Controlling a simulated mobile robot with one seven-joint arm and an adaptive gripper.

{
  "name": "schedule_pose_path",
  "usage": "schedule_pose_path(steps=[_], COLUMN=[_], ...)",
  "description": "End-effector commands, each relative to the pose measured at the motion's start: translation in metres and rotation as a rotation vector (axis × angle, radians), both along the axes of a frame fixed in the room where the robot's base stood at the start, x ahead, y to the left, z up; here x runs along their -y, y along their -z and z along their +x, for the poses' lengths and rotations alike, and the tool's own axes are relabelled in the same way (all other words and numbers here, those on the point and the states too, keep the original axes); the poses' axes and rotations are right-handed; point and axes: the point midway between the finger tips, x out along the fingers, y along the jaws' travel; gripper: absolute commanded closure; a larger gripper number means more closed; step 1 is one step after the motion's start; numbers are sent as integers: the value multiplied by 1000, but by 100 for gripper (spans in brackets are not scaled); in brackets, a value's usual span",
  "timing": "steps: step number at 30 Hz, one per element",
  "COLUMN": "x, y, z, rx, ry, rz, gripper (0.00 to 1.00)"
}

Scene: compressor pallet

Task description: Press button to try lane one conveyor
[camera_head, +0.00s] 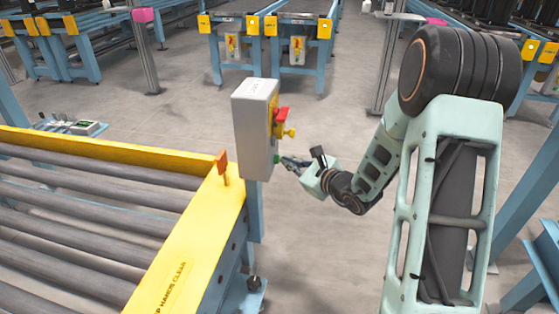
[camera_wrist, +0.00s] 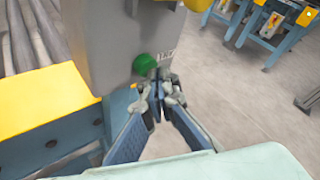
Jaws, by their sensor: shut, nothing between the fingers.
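A grey control box (camera_head: 254,130) stands on a blue post at the corner of a roller conveyor. Its right face carries a red part (camera_head: 281,115), a yellow part (camera_head: 290,132) and, low down, a green button (camera_head: 277,158). In the wrist view the round green button (camera_wrist: 145,65) protrudes from the lower face of the box (camera_wrist: 110,40). My gripper (camera_head: 284,160) is right at the button in the head view. In the wrist view my gripper (camera_wrist: 158,82) is shut and empty, its tips just below and right of the button. I cannot tell whether they touch it.
The roller conveyor (camera_head: 80,220) with its yellow edge rail (camera_head: 185,245) fills the lower left. An orange-red tab (camera_head: 222,163) rises from the rail beside the box. Other conveyors (camera_head: 265,28) stand at the back. The floor between is largely open.

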Motion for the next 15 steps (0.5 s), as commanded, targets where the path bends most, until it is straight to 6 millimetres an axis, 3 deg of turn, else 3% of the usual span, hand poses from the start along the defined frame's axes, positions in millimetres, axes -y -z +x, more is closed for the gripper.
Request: schedule_pose_path(steps=[15], x=[-6], y=[0], z=[2], rx=[1], ry=[0], rz=[1], gripper=[100])
